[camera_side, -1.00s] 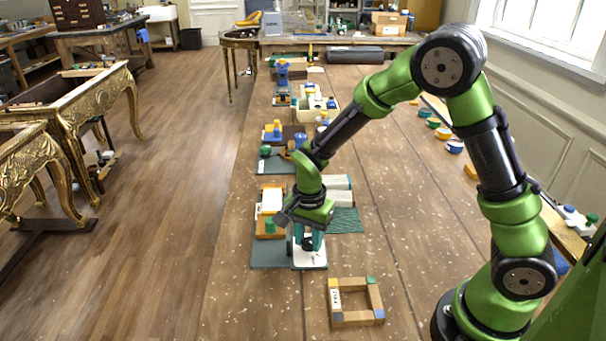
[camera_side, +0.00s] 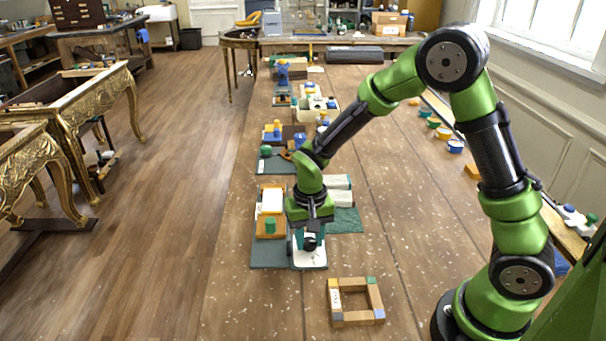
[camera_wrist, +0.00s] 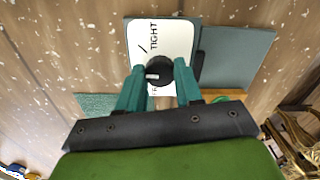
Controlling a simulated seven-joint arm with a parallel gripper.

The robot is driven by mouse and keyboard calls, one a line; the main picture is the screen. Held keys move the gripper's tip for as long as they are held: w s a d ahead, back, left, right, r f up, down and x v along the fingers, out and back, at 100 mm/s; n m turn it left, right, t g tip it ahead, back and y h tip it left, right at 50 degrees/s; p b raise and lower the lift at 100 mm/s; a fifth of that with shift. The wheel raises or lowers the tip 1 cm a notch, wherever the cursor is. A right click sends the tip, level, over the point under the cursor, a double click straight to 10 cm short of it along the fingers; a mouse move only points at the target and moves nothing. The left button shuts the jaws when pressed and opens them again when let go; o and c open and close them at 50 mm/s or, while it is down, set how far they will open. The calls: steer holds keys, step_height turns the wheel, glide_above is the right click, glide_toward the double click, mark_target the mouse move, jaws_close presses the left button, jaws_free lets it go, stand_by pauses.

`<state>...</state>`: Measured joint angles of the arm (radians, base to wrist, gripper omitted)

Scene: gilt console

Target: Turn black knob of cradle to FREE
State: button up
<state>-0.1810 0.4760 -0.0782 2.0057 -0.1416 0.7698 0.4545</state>
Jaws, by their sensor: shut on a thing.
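The black knob (camera_wrist: 158,72) is round with a small white mark, and sits on a white plate (camera_wrist: 160,38) of the cradle. The plate shows the word TIGHT and a black line beyond the knob; other lettering near my fingers is mostly hidden. My gripper (camera_wrist: 159,77) has teal fingers, one on each side of the knob, and is shut on it. In the side view my gripper (camera_side: 309,228) points down over the white plate (camera_side: 310,259), which stands at the right of a dark grey-green base (camera_side: 268,256).
An orange block with a green knob (camera_side: 270,226) stands just left of my gripper. A green ribbed mat (camera_side: 347,221) lies to the right behind it. A wooden block frame (camera_side: 355,319) lies in front. The table to the right is mostly clear.

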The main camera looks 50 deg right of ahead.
mark_target(310, 241)
steer(key=n, duration=0.4)
steer(key=shift+n, duration=2.9)
steer(key=shift+r, duration=0.1)
steer(key=o, duration=1)
steer(key=shift+o, duration=0.2)
step_height(310, 241, up, 17)
